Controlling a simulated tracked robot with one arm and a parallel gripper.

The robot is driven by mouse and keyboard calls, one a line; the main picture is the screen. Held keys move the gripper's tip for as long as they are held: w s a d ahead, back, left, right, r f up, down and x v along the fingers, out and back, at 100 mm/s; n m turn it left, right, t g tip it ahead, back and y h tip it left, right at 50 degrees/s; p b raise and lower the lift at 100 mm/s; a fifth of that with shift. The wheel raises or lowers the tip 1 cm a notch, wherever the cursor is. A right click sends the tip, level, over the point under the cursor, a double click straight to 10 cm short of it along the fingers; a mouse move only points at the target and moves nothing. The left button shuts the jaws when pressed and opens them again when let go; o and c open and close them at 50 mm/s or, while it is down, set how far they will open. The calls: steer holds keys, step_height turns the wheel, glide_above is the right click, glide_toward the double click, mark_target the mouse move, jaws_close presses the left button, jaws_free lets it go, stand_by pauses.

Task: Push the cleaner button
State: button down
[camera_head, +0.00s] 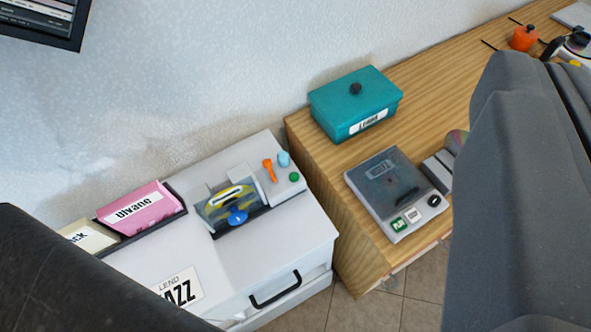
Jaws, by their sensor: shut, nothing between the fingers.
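A white unit on the white cabinet (185,262) holds a yellow-patterned disc (230,197) with a blue knob (237,216) in front. An orange lever (269,169), a light blue cap (284,159) and a round green button (294,177) sit on its right part. A grey player-like box (396,190) with a clear lid lies on the wooden table. It has a green labelled button (398,225), a white button (413,215) and a black knob (434,201). No label marks which is the cleaner. My gripper's fingertips do not show; dark parts of my arm cover the bottom left and right.
A teal lidded box (355,102) stands on the wooden table (318,160). Pink (140,206) and cream (88,236) cases stand in a dark rack on the cabinet. An orange pot (524,38) is at the far right. Tiled floor (350,310) shows below the furniture.

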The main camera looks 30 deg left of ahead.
steer(key=w+a+f+g+y+p, duration=0.2)
steer(key=w+a+f, duration=0.3)
steer(key=w+f, duration=0.35)
steer(key=m+g+y+p, duration=0.2)
steer(key=m+g+p, duration=0.1)
steer(key=g+p, duration=0.25)
glide_above(294, 182)
step_height(294, 182, down, 29)
steer(key=shift+r, duration=0.2)
steer(key=shift+f+b, duration=2.95)
steer(key=shift+f, duration=1.45)
steer(key=shift+f, duration=0.1)
steer(key=shift+f, duration=0.25)
